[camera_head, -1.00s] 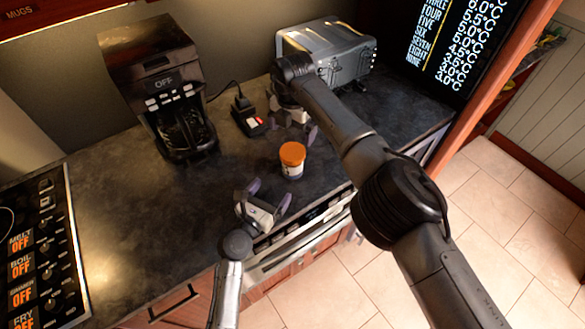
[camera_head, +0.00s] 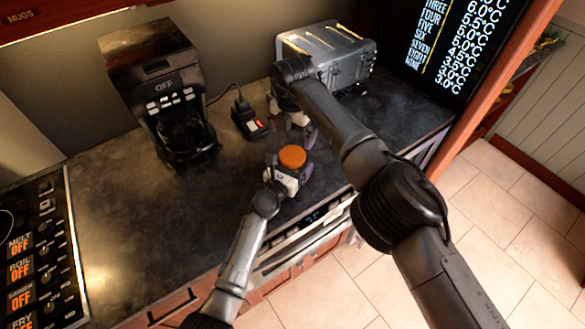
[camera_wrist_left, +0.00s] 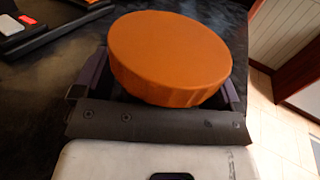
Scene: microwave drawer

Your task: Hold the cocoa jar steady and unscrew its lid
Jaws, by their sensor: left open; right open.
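The cocoa jar (camera_head: 291,170) stands on the dark counter, with its orange lid (camera_head: 292,157) on top. My left gripper (camera_head: 286,173) is at the jar from the front, its open fingers on either side of the body below the lid. In the left wrist view the orange lid (camera_wrist_left: 170,55) fills the middle, between the two purple-grey fingers (camera_wrist_left: 165,85). The jar body is hidden there by the lid and gripper. My right gripper (camera_head: 292,125) is open and empty, behind the jar, partly hidden by its own arm.
A coffee maker (camera_head: 165,95) stands at the back left and a toaster (camera_head: 335,55) at the back right. A small black device with a red switch (camera_head: 249,122) lies between them. The counter left of the jar is clear.

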